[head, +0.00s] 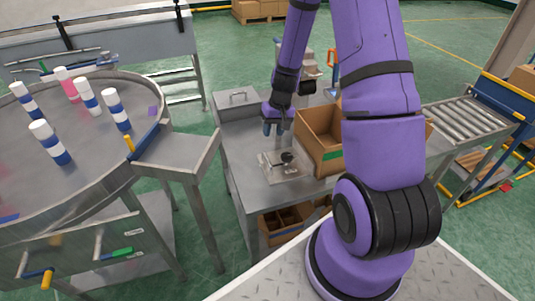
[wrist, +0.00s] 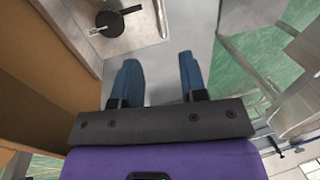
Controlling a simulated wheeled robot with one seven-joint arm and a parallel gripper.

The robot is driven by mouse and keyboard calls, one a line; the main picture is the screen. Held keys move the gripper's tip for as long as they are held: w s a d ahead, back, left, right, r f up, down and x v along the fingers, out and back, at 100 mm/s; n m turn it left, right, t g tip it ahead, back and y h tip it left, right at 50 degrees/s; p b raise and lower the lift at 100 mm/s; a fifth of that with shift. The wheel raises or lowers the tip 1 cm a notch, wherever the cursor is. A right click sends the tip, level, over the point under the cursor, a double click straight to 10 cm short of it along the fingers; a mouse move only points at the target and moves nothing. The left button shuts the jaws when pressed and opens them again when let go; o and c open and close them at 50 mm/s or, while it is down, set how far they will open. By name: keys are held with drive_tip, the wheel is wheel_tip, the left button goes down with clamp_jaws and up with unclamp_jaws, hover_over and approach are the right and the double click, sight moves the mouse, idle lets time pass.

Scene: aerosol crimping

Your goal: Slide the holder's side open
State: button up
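The holder (head: 269,171) is a pale, low block with a flat base on the steel bench. A round black part (head: 287,157) with a small handle sits on it. In the wrist view the holder (wrist: 145,32) is at the top left, partly cut off, with the black part (wrist: 112,22) on it. My gripper (head: 274,128) hangs above the bench, just behind the holder. In the wrist view my gripper (wrist: 159,60) shows two blue fingers apart with nothing between them. It is apart from the holder. Whether the holder's side is open is too small to tell.
An open cardboard box (head: 316,153) stands on the bench close right of the holder. A grey case (head: 238,98) is at the bench's back left. A round table (head: 85,150) with several striped cans is at the left. A roller conveyor (head: 462,117) is at the right.

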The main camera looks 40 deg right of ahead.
sight(266, 156)
drive_tip(key=f, duration=0.3)
drive_tip(key=a+f, duration=0.1)
drive_tip(key=f, duration=0.3)
drive_tip(key=a+f, duration=0.1)
drive_tip(key=f, duration=0.2)
drive_tip(key=shift+w+f, duration=0.15)
drive_tip(key=shift+w, duration=0.15)
drive_tip(key=shift+a, duration=0.1)
clamp_jaws()
